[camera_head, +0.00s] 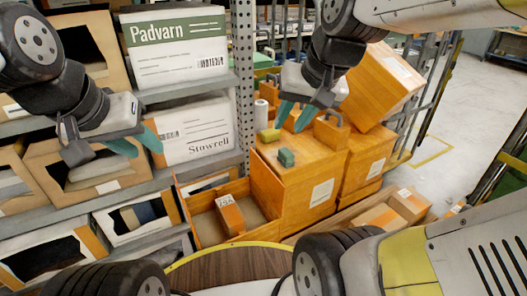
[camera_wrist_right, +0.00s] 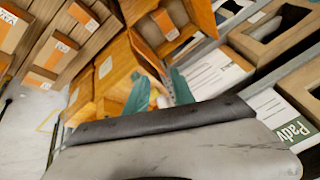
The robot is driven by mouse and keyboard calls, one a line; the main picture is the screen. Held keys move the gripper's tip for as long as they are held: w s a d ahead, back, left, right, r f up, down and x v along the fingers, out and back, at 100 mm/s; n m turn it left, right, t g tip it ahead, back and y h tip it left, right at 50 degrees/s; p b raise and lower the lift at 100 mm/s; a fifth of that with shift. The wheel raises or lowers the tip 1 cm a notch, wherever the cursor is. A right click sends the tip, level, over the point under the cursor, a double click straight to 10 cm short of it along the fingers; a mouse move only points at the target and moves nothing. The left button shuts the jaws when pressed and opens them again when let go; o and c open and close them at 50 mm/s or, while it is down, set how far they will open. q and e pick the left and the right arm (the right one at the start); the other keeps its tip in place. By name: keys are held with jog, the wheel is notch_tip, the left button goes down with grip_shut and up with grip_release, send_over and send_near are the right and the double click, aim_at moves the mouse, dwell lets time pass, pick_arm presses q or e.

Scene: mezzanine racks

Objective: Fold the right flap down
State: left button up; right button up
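An open orange-brown box (camera_head: 183,208) stands low in the middle of the head view, with a small taped parcel (camera_head: 230,215) inside. In the right wrist view the open box (camera_wrist_right: 140,45) and its parcel (camera_wrist_right: 164,22) show at the top. I cannot tell for certain which panel is the right flap. My right gripper (camera_head: 288,128) is open, fingers pointing down above the large orange box beside the open box; its parted fingers also show in the right wrist view (camera_wrist_right: 160,76). My left gripper (camera_head: 148,153) appears open and empty, in front of the rack at left.
A tilted orange box (camera_head: 385,85) is behind the right gripper. Rack shelves with cartons, including a Padvarn box (camera_head: 178,45), fill the left.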

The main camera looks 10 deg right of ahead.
jog(key=w+m, duration=0.1)
jog(key=w, duration=0.1)
jog(key=w+d+m+g, duration=0.1)
jog(key=w, duration=0.1)
jog(key=w+f+m, duration=0.1)
jog(key=w, duration=0.1)
jog(key=shift+w+d+f+g, duration=0.1)
jog(key=shift+d+g, duration=0.15)
jog(key=shift+g, duration=0.15)
grip_shut()
jog(key=w+d+f+m+g, duration=0.25)
jog(key=w+f+m, duration=0.25)
jog(key=w+f, duration=0.3)
jog(key=w+d+f+m+g, duration=0.2)
jog(key=w+d+f+m, duration=0.25)
jog(key=w+f, duration=0.45)
jog(key=s+a+f, duration=0.2)
jog(key=a+f, duration=0.4)
jog(key=f, duration=0.3)
jog(key=shift+s+a+f+m+y, duration=0.25)
jog(key=shift+a+f+m+y, duration=0.05)
jog(key=shift+a+m+y, duration=0.1)
jog(key=shift+a, duration=0.1)
